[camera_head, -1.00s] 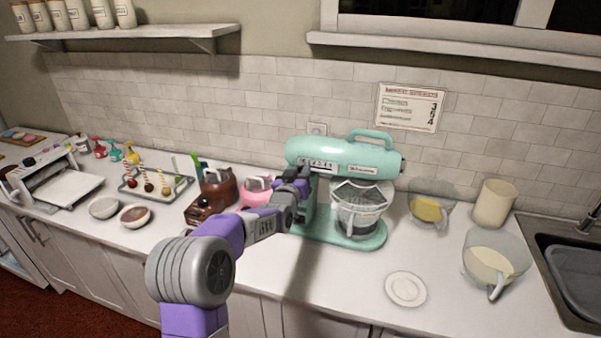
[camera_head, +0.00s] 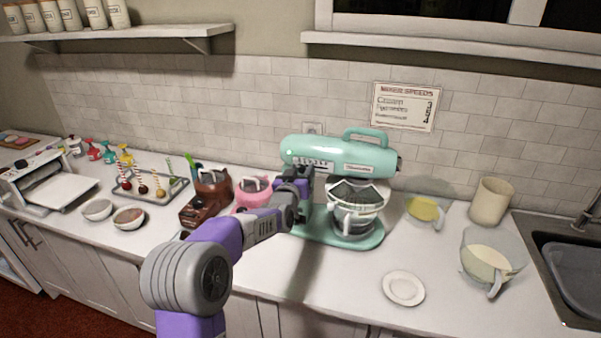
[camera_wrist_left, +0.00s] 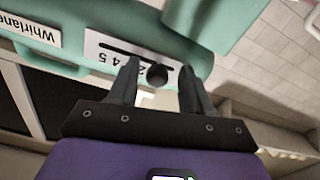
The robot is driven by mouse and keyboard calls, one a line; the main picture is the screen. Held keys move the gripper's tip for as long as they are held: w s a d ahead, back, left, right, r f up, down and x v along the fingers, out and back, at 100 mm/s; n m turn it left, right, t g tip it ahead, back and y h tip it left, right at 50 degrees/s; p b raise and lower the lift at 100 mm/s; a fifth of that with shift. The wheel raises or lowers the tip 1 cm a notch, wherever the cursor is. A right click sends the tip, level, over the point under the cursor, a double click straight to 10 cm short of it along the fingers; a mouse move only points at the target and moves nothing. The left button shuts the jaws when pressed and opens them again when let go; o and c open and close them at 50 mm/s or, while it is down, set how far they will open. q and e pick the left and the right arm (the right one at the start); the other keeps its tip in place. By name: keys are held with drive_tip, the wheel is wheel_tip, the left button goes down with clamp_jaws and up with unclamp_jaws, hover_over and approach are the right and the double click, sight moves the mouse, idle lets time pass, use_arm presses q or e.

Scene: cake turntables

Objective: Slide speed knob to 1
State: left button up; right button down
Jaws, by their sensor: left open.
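The mint-green stand mixer (camera_head: 352,157) stands on the counter against the tiled wall. Its speed plate (camera_head: 314,163) is on the side of the head; in the left wrist view the plate (camera_wrist_left: 106,47) shows a dark slot and the digits 4 and 5. The round dark speed knob (camera_wrist_left: 157,75) sits in the slot, between the open fingers of my left gripper (camera_wrist_left: 160,85). The fingers stand apart on both sides of the knob; I cannot tell whether either touches it. In the head view my left gripper (camera_head: 303,176) is at the mixer head. My right gripper is not in view.
The mixer bowl (camera_head: 352,215) hangs under the head. A white plate (camera_head: 403,288) and a measuring jug (camera_head: 490,262) are to the right. A speed sign (camera_head: 405,106) hangs on the wall.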

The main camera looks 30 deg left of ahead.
use_arm(q)
drive_tip(key=v, duration=0.7)
drive_tip(key=shift+s, duration=0.3)
idle(0.4)
